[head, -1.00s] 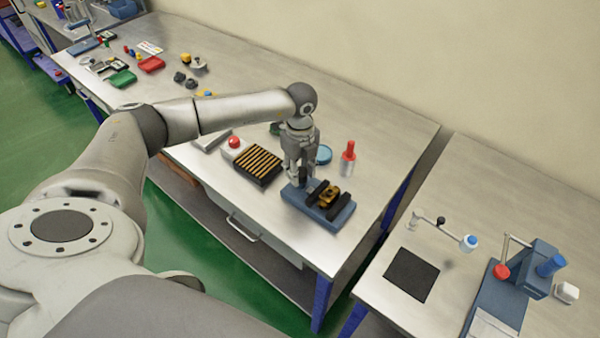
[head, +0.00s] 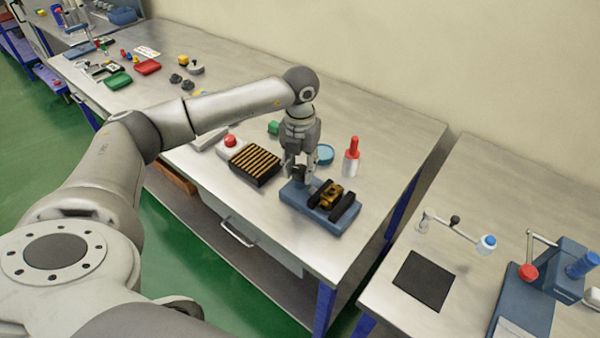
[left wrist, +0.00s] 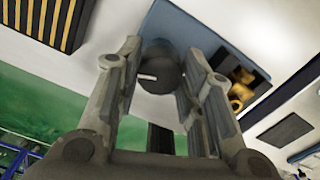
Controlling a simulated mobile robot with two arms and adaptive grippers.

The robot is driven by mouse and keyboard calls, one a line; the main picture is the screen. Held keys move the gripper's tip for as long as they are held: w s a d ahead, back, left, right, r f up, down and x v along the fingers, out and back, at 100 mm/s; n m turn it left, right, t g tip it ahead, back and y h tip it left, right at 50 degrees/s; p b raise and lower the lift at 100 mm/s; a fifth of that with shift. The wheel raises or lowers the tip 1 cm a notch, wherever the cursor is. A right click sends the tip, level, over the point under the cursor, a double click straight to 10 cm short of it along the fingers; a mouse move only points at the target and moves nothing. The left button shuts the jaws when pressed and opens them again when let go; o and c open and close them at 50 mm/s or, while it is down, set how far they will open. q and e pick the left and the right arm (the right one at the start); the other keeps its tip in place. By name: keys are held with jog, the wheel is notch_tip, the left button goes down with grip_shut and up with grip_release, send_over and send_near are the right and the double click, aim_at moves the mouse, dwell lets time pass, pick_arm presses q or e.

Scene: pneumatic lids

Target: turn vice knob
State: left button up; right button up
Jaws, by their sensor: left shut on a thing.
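The vice (head: 318,207) is a blue block with black jaws near the front right of the middle table. A brass-coloured part (head: 331,195) sits between its jaws. Its dark round knob (head: 300,173) is at the left end and mostly hidden by my fingers in the head view. In the left wrist view the knob (left wrist: 160,73) shows a short white mark on its face. My left gripper (head: 299,167) points down over the knob, shut on it with one finger on each side. My right gripper is not in view.
A black-and-yellow slatted block (head: 255,164) and a red button on a pale base (head: 231,142) stand left of the vice. A red-topped bottle (head: 351,158) and a blue round dish (head: 324,154) stand behind it. The table's front edge is close.

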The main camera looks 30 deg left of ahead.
pick_arm(q)
jog(key=m+b, duration=0.4)
jog(key=m, duration=0.2)
jog(key=m+b, duration=0.3)
jog(key=m, duration=0.3)
jog(key=shift+m, duration=0.4)
jog(key=m+b, duration=0.2)
jog(key=m, duration=0.3)
jog(key=m+b, duration=0.1)
jog(key=m, duration=0.4)
jog(key=shift+r, duration=0.15)
jog(key=shift+m, duration=0.3)
jog(key=o, duration=1)
jog(key=shift+o, duration=0.2)
